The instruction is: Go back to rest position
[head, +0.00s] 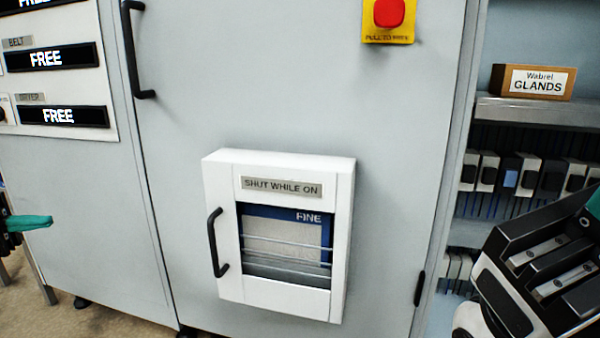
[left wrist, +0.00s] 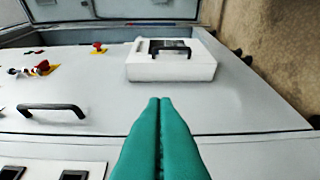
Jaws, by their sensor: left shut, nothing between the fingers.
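My left gripper (head: 38,222) shows at the left edge of the head view, its teal fingers pointing right. In the left wrist view its two teal fingers (left wrist: 159,100) lie together, shut and empty. It is apart from the machine front (head: 400,130). My right arm fills the lower right of the head view. Only a teal sliver of my right gripper (head: 595,204) shows at the right edge, so its fingers cannot be judged.
A white box with a closed, windowed door (head: 340,225), labelled "SHUT WHILE ON", juts from the machine front. Black handles (head: 137,50) and a red stop button (head: 389,12) stick out too. Shelves (head: 535,110) with a "GLANDS" box (head: 532,82) stand right, behind my right arm.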

